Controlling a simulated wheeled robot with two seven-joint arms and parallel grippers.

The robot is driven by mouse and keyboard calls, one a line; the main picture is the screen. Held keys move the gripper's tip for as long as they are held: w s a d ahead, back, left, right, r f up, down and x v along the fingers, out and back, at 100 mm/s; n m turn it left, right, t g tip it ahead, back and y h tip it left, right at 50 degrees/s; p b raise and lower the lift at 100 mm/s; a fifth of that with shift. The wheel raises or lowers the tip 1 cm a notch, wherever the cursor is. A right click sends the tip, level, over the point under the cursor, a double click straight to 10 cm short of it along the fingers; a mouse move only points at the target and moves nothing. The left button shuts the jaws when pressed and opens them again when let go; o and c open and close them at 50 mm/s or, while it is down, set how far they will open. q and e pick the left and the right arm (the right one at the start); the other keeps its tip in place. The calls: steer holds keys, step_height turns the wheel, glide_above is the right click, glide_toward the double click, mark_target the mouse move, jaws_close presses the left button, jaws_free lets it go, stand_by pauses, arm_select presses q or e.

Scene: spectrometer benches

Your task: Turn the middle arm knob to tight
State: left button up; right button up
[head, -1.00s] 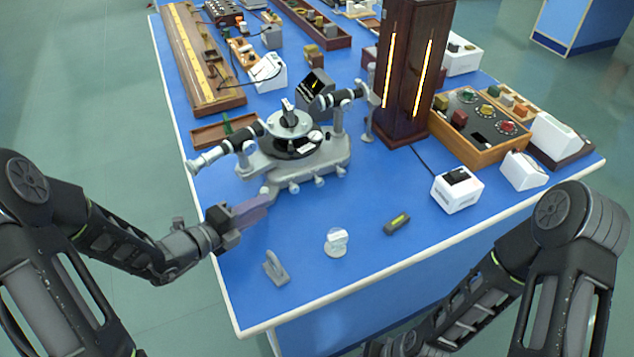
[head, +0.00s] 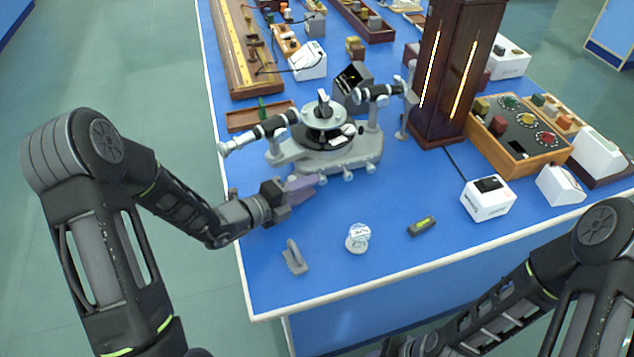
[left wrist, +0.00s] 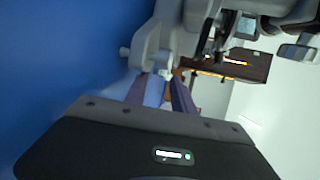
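The grey spectrometer (head: 350,160) stands on the blue bench with a round table and two black tubes. Several small pale knobs line its front edge, the central one (head: 347,176) among them; I cannot read whether any is tight. My left gripper (head: 302,187) is low over the bench at the front left of the base, its purple fingers pointing right, by the leftmost front knob (head: 323,180). In the left wrist view the two fingers (left wrist: 160,90) are apart, with a small pale part (left wrist: 176,73) near their tips; contact is unclear. My right gripper is out of view.
In front lie a grey bracket (head: 295,258), a clear round piece on a stand (head: 358,238) and a dark small device (head: 422,226). A white box (head: 488,198) and a dark wooden lamp column (head: 440,125) stand to the right. The front bench edge is mostly clear.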

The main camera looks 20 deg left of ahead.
arm_select(q)
steer(key=shift+x, duration=1.6)
steer(key=shift+c, duration=0.3)
jaws_close()
